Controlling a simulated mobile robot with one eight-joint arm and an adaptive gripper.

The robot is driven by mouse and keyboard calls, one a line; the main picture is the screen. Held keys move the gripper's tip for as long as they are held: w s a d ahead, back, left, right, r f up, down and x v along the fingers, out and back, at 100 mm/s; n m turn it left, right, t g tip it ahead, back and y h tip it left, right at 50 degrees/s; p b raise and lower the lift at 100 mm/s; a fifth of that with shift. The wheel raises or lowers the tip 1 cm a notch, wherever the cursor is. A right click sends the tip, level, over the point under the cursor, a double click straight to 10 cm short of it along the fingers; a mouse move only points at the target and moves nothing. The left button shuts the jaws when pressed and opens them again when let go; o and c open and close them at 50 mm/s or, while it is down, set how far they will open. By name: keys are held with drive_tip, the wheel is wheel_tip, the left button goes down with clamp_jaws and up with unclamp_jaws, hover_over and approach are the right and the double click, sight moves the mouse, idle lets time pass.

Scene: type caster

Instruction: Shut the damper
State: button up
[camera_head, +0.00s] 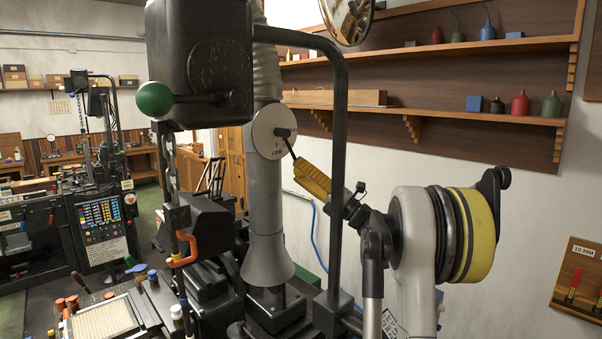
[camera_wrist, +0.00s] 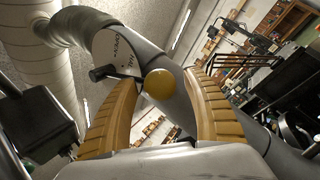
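The damper is on the upright grey duct (camera_head: 265,200). It has a round pale plate (camera_head: 268,143) with small markings and a black lever (camera_head: 290,148) slanting down and right from its hub. In the wrist view the plate (camera_wrist: 120,48) and black hub (camera_wrist: 101,73) show at upper left. A yellow ball knob (camera_wrist: 160,83) lies between my fingers there; the head view hides it behind my gripper. My gripper (camera_head: 302,170) has yellow fingers and reaches up from the right. In the wrist view it (camera_wrist: 163,76) is open, with gaps showing on both sides of the knob.
A black bent pipe (camera_head: 341,170) stands upright just in front of the duct, close to my gripper. A black machine head (camera_head: 200,60) with a green ball (camera_head: 154,99) is at left. Wall shelves (camera_head: 450,110) with bottles are behind.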

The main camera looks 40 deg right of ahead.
drive_tip(key=shift+d, duration=0.1)
drive_tip(key=v, duration=1.2)
